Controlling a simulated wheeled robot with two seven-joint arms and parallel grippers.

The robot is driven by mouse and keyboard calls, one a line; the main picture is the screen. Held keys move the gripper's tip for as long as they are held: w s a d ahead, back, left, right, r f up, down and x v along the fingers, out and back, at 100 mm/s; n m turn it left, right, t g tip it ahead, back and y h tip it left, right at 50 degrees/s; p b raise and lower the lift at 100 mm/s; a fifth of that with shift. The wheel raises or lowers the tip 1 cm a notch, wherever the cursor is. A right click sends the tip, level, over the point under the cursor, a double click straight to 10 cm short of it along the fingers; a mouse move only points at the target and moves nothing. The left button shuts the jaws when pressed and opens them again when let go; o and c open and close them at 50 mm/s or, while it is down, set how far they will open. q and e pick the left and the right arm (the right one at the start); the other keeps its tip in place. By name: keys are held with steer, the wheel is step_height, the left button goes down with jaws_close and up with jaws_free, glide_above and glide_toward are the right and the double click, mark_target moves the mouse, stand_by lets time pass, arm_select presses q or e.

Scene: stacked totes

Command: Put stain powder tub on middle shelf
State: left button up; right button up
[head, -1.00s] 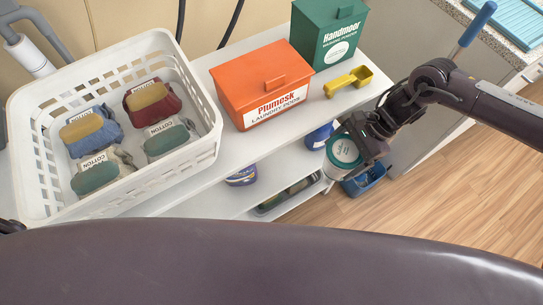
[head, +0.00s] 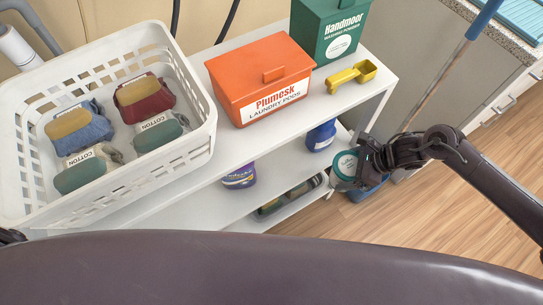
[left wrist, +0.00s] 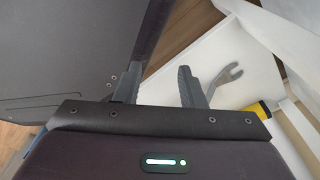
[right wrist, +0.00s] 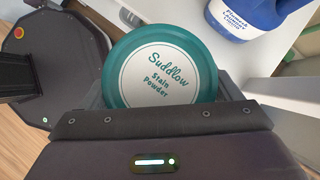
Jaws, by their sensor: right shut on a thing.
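My right gripper (head: 362,160) is shut on the tub, just off the right end of the shelf unit, near middle shelf height. The middle shelf (head: 285,164) is white and holds a blue bottle (head: 321,135) and a purple-blue tub (head: 239,176). My left gripper (left wrist: 158,84) shows in the left wrist view, with its fingers apart and nothing between them.
The top shelf holds a white basket (head: 120,205) of cotton bundles, an orange laundry pods box (head: 262,84), a green washing powder box (head: 328,30) and a yellow scoop (head: 352,76). A shelf post (head: 377,112) stands near my right gripper. A tray (head: 290,197) sits on the bottom shelf.

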steer(key=w+a, duration=0.1)
steer(key=a, duration=0.4)
steer(key=w+a, duration=0.1)
steer(key=a, duration=0.5)
steer(key=w+a+p, duration=0.1)
steer(key=a, duration=0.4)
steer(key=shift+w+a+f, duration=0.15)
steer(key=shift+w+f, duration=0.15)
steer(key=shift+w, duration=0.05)
steer(key=shift+f, duration=0.35)
arm_select(q)
steer(key=shift+s+a, duration=0.1)
steer(key=shift+s, duration=0.85)
steer(key=shift+b, duration=0.3)
arm_select(e)
steer(key=shift+f, duration=0.1)
steer(key=o, duration=0.8)
arm_select(q)
steer(key=shift+w+r, duration=0.1)
steer(key=shift+w, duration=0.2)
arm_select(e)
steer(key=shift+o, duration=1.4)
